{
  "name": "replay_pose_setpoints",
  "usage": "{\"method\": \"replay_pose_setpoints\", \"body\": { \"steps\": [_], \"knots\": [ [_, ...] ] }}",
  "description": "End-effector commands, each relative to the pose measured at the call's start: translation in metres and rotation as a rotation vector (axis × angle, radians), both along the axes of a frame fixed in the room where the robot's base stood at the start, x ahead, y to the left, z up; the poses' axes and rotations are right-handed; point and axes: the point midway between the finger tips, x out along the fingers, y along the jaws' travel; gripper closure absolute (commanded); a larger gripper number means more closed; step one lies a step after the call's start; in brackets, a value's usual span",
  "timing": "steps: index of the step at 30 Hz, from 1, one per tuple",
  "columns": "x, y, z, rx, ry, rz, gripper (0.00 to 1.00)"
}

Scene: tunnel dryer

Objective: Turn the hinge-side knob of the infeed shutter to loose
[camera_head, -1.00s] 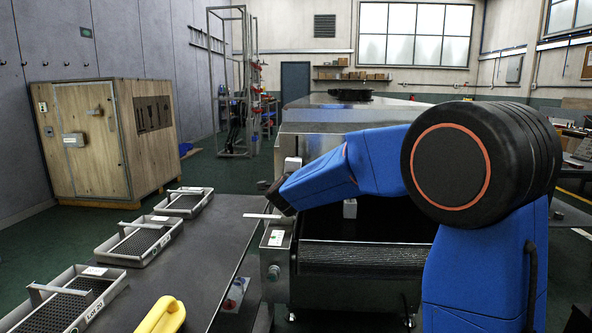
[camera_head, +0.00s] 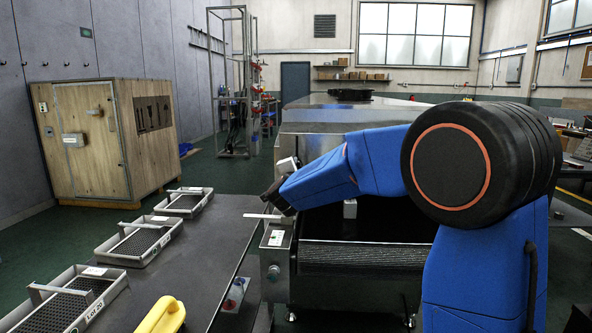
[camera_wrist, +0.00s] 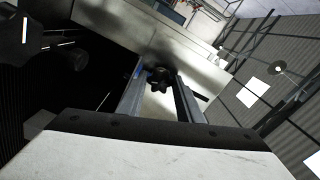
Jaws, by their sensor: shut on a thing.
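A black lobed knob (camera_wrist: 160,79) sits between the two fingertips of my gripper (camera_wrist: 159,87) in the wrist view, against a pale metal surface. The jaws are shut on it. In the head view the knob is hidden, and only the dark end of my gripper (camera_head: 274,194) shows at the front left of the dryer. The dryer housing (camera_head: 320,115) is a grey metal body behind my blue arm. The shutter itself is largely hidden by the arm, and its hinge cannot be made out.
A dark table (camera_head: 200,255) stands left of the dryer, with grey trays (camera_head: 140,240) and a yellow object (camera_head: 163,316) on it. A dark mesh conveyor (camera_head: 360,256) lies below my arm. A wooden cabinet (camera_head: 100,140) stands farther back. The floor between is clear.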

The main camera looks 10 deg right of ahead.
Motion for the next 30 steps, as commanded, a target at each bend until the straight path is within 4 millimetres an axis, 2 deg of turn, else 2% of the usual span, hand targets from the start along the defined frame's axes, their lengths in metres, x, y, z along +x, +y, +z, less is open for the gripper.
{"method": "replay_pose_setpoints", "body": {
  "steps": [7,8,9,10,22,26,30],
  "knots": [
    [0.0,0.001,-0.002,0.001,0.004,0.002,0.9],
    [0.0,0.001,-0.002,0.001,0.004,0.002,0.6],
    [0.0,0.001,-0.002,0.001,0.004,0.002,0.51],
    [0.0,0.001,-0.002,0.001,0.004,0.002,0.49],
    [-0.007,0.003,0.0,0.001,0.0,0.001,0.49],
    [-0.023,0.009,0.0,0.002,0.0,0.003,0.49],
    [-0.049,0.017,0.0,0.002,-0.001,0.003,0.49]
  ]
}}
